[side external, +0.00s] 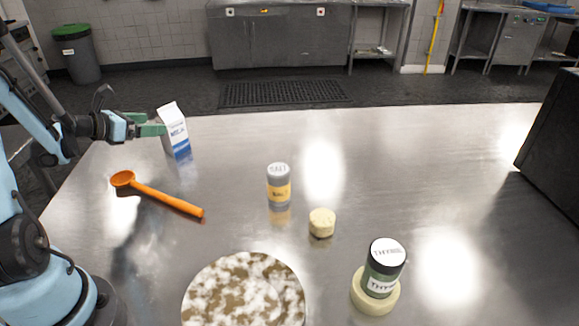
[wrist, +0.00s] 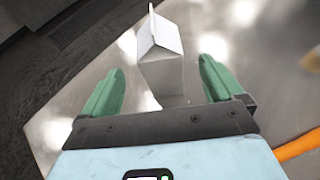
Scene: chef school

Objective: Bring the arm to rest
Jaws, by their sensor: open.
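My gripper (side external: 150,124) is at the far left of the table, with green fingers level with the upper part of a white and blue milk carton (side external: 175,132). In the wrist view my gripper (wrist: 158,90) is open, its two green fingers spread apart. The carton (wrist: 162,62) stands upright between and just beyond the fingertips, with a gap to each finger. Whether the far fingertip touches it cannot be told from the side view. My gripper holds nothing.
A dark box (side external: 555,150) stands right.

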